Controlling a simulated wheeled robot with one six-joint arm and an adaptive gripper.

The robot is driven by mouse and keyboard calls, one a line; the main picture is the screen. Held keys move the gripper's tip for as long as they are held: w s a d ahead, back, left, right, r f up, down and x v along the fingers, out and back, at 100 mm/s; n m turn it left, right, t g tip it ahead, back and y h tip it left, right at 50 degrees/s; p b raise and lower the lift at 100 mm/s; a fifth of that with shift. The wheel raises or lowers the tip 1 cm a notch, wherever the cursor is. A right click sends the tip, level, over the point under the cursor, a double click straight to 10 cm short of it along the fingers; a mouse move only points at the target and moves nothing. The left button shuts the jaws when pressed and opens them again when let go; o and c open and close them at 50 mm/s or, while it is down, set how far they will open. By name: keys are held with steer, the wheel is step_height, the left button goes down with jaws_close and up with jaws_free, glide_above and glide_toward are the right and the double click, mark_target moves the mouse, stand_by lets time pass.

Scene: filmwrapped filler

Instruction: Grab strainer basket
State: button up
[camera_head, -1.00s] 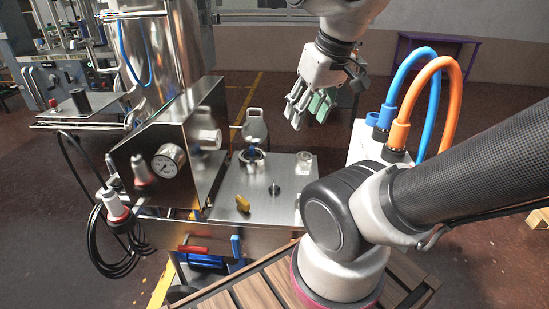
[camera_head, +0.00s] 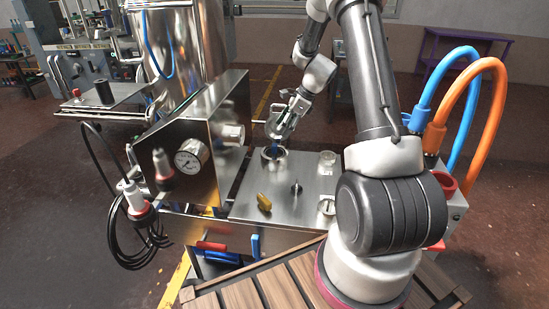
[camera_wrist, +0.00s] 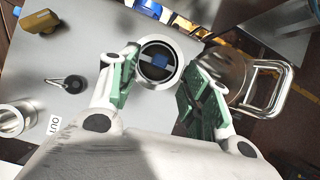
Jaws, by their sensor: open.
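The strainer basket (camera_wrist: 160,63) shows as a blue handle inside a dark round opening in the steel top; its body is hidden in the opening. A metal rim (camera_wrist: 152,83) surrounds it. In the head view the basket's blue part (camera_head: 274,148) stands at the ringed opening. My gripper (camera_wrist: 165,74) is open and empty, with its green-padded fingers on either side of the opening in the wrist view. In the head view my gripper (camera_head: 278,126) is above the opening. I cannot tell the exact gap to the handle.
A raised lid with a wire handle (camera_wrist: 266,88) stands close to the right finger. A gauge box (camera_head: 203,145) stands to the left.

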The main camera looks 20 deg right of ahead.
mark_target(275, 144)
steer(key=shift+m, duration=0.7)
steer(key=f, duration=0.1)
steer(key=w+f, duration=0.1)
steer(key=f, duration=0.3)
steer(key=shift+w+a, duration=0.15)
steer(key=shift+w, duration=0.2)
steer(key=x, duration=0.5)
steer(key=shift+s+a+f, duration=0.1)
steer(key=shift+a+f, duration=0.1)
steer(key=shift+a, duration=0.05)
jaws_close()
